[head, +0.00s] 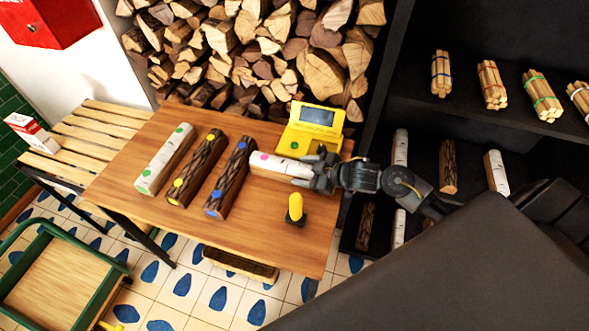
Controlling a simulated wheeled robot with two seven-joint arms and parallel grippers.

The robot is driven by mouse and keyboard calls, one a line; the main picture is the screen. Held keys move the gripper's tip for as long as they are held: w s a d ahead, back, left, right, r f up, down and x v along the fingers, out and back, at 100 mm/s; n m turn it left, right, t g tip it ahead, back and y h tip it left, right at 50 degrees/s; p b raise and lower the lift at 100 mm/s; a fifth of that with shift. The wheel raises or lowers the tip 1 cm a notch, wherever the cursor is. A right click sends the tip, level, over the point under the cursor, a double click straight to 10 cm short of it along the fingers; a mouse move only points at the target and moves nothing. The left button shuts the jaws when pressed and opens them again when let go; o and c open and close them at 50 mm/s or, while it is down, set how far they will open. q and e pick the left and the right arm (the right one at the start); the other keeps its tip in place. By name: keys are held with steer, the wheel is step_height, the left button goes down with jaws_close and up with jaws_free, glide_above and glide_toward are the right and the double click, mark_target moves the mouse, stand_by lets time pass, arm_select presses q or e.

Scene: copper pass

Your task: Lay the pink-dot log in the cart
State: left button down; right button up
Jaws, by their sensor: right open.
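The pink-dot log (279,165) is a pale birch log lying on the wooden table, with a pink dot on its left end. My right gripper (312,175) is at its right end, with the jaws open around or beside that end; which one I cannot tell. The gripper hides the log's right end. The cart (58,282) has a green frame and a wooden bed and stands at the lower left, partly cut off by the picture edge. The visible part of its bed is bare. My left gripper is out of view.
Green-dot (166,158), yellow-dot (197,167) and blue-dot (231,178) logs lie left of the pink-dot log. A yellow device with a screen (314,117) stands behind it, a yellow knob on a black base (295,208) in front. A slatted bench (85,135) adjoins the table's left.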

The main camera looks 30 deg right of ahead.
mark_target(299, 169)
steer(key=shift+x, duration=1.1)
steer(key=shift+r, duration=0.1)
steer(key=c, duration=1.2)
step_height(299, 169, up, 10)
jaws_close()
steer(key=shift+r+p, duration=0.1)
steer(key=shift+p, duration=0.25)
